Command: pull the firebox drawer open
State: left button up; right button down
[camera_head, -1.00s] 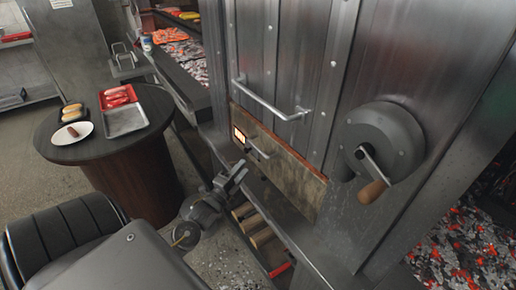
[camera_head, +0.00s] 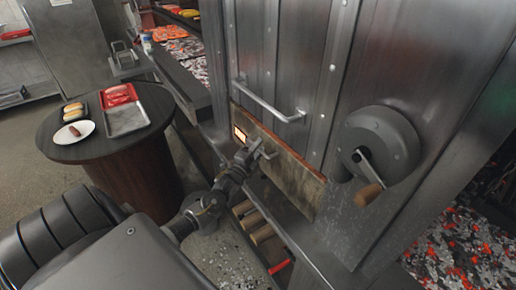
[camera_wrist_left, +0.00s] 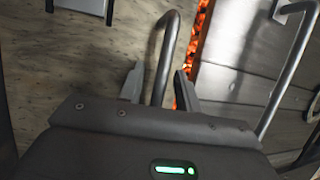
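The firebox drawer front (camera_head: 298,181) is a worn, tan-brown panel low on the metal grill, with a small glowing window (camera_head: 240,133) at its left end. Its bar handle (camera_wrist_left: 168,45) stands out from the panel in the left wrist view. My left gripper (camera_head: 258,155) is at this handle in the head view and covers part of it. In the left wrist view the fingers of my left gripper (camera_wrist_left: 160,86) are apart, one on each side of the handle bar. I cannot tell whether they touch it. A strip of glowing embers (camera_wrist_left: 196,45) shows along the panel's edge. My right gripper is not in view.
Above the drawer is a metal door with a long bar handle (camera_head: 268,105). A crank wheel (camera_head: 380,143) with a wooden grip is to the right. Logs (camera_head: 262,234) lie on a shelf below. A round table (camera_head: 60,148) with trays and a plate stands left.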

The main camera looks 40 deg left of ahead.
pick_arm(q)
jog(key=shift+c, duration=0.3)
grip_shut()
jog(key=shift+s, duration=0.1)
